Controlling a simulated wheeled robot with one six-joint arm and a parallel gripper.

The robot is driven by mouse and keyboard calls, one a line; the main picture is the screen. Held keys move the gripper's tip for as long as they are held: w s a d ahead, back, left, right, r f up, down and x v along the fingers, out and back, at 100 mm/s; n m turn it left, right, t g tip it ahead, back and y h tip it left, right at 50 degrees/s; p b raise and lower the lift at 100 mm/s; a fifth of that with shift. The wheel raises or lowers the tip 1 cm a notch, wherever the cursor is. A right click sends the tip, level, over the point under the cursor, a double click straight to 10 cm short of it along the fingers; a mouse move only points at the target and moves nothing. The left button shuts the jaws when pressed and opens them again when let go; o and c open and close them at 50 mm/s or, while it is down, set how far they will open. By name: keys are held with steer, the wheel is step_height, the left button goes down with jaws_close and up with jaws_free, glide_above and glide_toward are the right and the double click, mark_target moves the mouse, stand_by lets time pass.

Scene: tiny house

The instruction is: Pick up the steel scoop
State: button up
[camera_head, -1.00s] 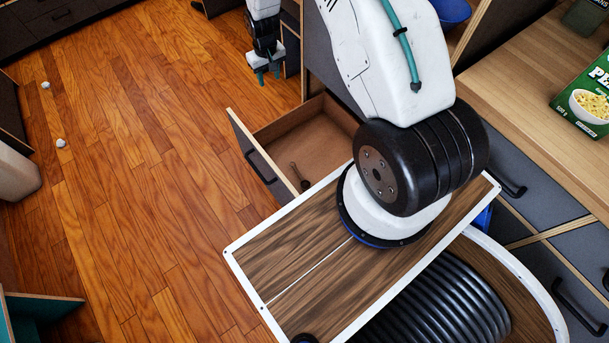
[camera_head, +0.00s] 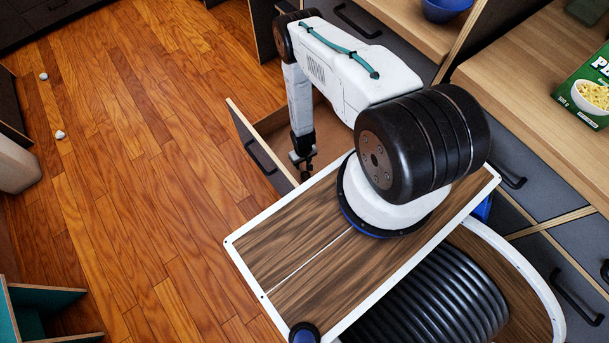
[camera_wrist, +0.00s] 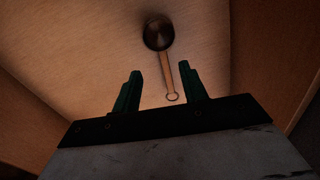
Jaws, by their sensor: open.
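The steel scoop (camera_wrist: 158,35) lies on the floor of the open drawer (camera_head: 283,125). In the wrist view its dark round bowl is at the top. Its thin handle, ending in a ring, points down toward my gripper (camera_wrist: 159,70). My gripper is open and empty, with its two green fingers on either side of the handle's line in the picture. The bowl is beyond the fingertips. I cannot tell how far above the scoop the fingers are. In the head view my arm reaches down into the drawer, and I cannot make out the fingers or the scoop there.
The drawer walls (camera_wrist: 270,60) rise close on both sides of my gripper. A wooden counter (camera_head: 530,90) with a green pasta box (camera_head: 590,95) and a blue bowl (camera_head: 445,10) is at the right. Open wooden floor (camera_head: 150,180) lies to the left.

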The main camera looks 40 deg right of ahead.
mark_target(302, 170)
steer(key=f, duration=0.6)
steer(key=shift+w+a+f, duration=0.1)
steer(key=shift+a+f, duration=0.1)
steer(key=shift+a, duration=0.05)
jaws_close()
